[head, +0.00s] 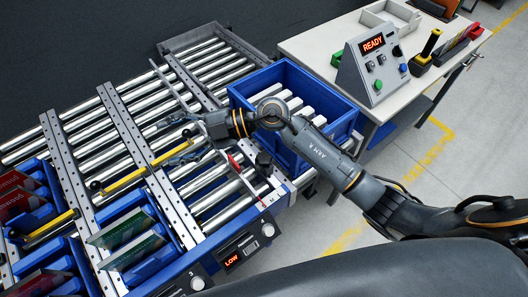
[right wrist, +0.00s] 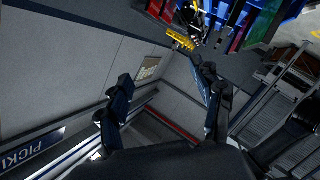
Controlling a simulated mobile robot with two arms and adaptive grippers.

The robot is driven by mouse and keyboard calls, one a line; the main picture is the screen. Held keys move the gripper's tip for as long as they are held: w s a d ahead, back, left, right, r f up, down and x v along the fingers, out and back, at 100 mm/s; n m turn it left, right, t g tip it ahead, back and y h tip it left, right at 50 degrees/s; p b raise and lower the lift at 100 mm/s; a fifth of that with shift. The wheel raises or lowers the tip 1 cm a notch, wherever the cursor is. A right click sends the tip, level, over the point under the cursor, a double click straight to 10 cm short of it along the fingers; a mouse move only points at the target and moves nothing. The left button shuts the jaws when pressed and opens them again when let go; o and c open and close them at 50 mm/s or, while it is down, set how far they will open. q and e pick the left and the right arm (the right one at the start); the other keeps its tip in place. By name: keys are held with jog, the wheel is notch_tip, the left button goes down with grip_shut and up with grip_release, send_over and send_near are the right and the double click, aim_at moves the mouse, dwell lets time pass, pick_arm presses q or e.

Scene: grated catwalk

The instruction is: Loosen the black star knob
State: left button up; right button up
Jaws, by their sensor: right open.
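My right gripper (head: 173,141) reaches in from the right over the roller conveyor, and its fingers are apart with nothing between them. The open fingers also show in the right wrist view (right wrist: 165,88). A small dark knob-like shape (head: 264,160) stands on the conveyor's rail beside the blue tote, to the right of the fingers and apart from them. It is too small to tell whether it is star-shaped. A yellow bar (head: 138,169) with black ends lies across the rollers, just left of and below the gripper. My left gripper is out of view.
The blue tote (head: 322,154) with pale bars in it stands close under my right wrist. A red lever (head: 236,163) is beside the rail. Blue bins (head: 133,246) fill the lower left. A table (head: 411,80) with a READY panel (head: 372,67) stands at upper right.

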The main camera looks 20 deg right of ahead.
notch_tip(320, 180, down, 4)
jog(key=d+g+h, duration=0.2)
jog(key=d+h, duration=0.1)
jog(key=h, duration=0.1)
jog(key=m+h+p, duration=0.1)
jog(key=m+h, duration=0.2)
jog(key=h, duration=0.8)
send_over(264, 158)
notch_tip(264, 158, down, 4)
notch_tip(264, 158, down, 13)
jog(key=p, duration=0.3)
jog(key=shift+f, duration=0.1)
jog(key=shift+c, duration=0.2)
jog(key=c, duration=1.1)
